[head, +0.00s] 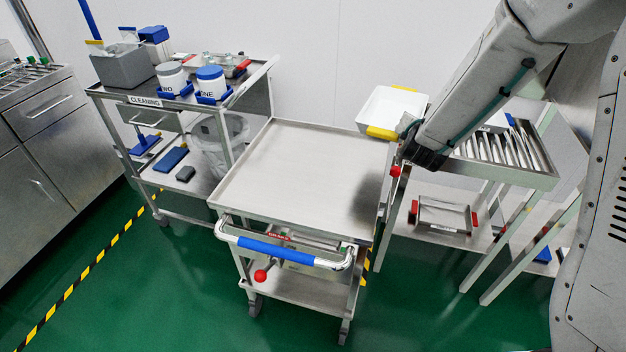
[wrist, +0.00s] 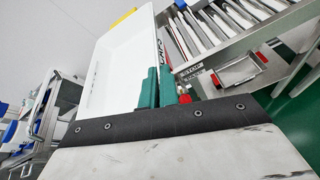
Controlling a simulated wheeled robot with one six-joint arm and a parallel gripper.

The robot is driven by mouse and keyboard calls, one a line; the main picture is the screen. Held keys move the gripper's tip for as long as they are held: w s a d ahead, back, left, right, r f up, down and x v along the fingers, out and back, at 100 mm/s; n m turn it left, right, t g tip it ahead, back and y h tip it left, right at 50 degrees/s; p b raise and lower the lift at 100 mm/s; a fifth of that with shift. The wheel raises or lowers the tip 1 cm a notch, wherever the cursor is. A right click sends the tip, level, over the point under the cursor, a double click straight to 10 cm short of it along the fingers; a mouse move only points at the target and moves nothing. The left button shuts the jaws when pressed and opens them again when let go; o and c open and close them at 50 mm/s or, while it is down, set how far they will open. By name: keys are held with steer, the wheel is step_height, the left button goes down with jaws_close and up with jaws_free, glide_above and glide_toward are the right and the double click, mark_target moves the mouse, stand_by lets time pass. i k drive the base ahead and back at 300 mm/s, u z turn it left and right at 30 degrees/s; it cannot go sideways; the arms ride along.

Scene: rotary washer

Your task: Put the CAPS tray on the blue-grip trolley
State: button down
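The CAPS tray (head: 396,106) is a white, shallow tray with yellow grips, right of the blue-grip trolley's top, by the roller table's left end. The tray looks empty. In the wrist view the tray (wrist: 118,62) appears tilted, with dark lettering partly covered on its side. My gripper (head: 404,130) is at the tray's near grip; its green fingers (wrist: 158,84) are close together at the tray's edge and look shut on it. The exact contact is hidden. The blue-grip trolley (head: 300,165) stands in the middle with a bare, rimmed steel top and a blue-sleeved handle (head: 290,250) in front.
A roller table (head: 500,150) stands at the right, with a small red-ended metal tray (head: 444,215) on its lower shelf. The CLEANING trolley (head: 140,100) with tubs stands behind left. A steel cabinet (head: 60,130) is at far left. Green floor is open in front.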

mark_target(304, 180)
steer(key=u, duration=3.65)
steer(key=k, duration=1.2)
steer(key=z, duration=1.85)
steer(key=i, duration=0.25)
